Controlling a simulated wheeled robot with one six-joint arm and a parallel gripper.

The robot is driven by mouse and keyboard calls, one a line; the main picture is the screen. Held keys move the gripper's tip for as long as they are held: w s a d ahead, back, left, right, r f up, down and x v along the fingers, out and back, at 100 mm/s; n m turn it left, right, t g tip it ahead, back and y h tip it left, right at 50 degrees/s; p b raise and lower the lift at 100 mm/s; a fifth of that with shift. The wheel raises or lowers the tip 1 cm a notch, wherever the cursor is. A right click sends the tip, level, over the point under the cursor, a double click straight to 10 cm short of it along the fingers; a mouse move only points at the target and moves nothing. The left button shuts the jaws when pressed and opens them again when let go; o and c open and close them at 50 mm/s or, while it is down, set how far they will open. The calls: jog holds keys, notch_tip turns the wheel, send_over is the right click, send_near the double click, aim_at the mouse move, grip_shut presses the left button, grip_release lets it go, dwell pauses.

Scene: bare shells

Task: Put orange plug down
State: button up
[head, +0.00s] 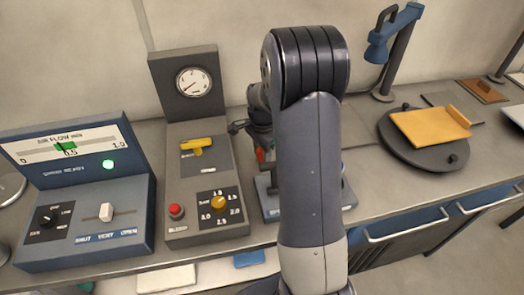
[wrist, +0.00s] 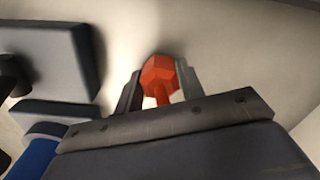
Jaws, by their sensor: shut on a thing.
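The orange plug (wrist: 158,76) is a small orange-red piece with a faceted head and a narrower stem. In the wrist view it sits between the two fingers of my gripper (wrist: 158,92), which is shut on it. In the head view only a small patch of the orange plug (head: 260,155) shows, beside my arm, which hides most of it and most of my gripper. I cannot tell from these views whether the plug touches anything below it.
A blue stand (head: 271,204) is partly hidden behind my arm. A grey gauge panel (head: 230,160) with a yellow handle stands left of it, and a blue air flow console (head: 130,215) further left. A round dark turntable (head: 392,140) bears an orange-yellow plate (head: 430,126) at right.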

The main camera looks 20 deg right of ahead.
jog(key=shift+f, duration=0.35)
jog(key=o, duration=1.3)
jog(key=shift+r, duration=0.1)
notch_tip(320, 180, up, 13)
jog(key=shift+r, duration=0.1)
notch_tip(320, 180, down, 14)
jog(key=shift+r, duration=0.7)
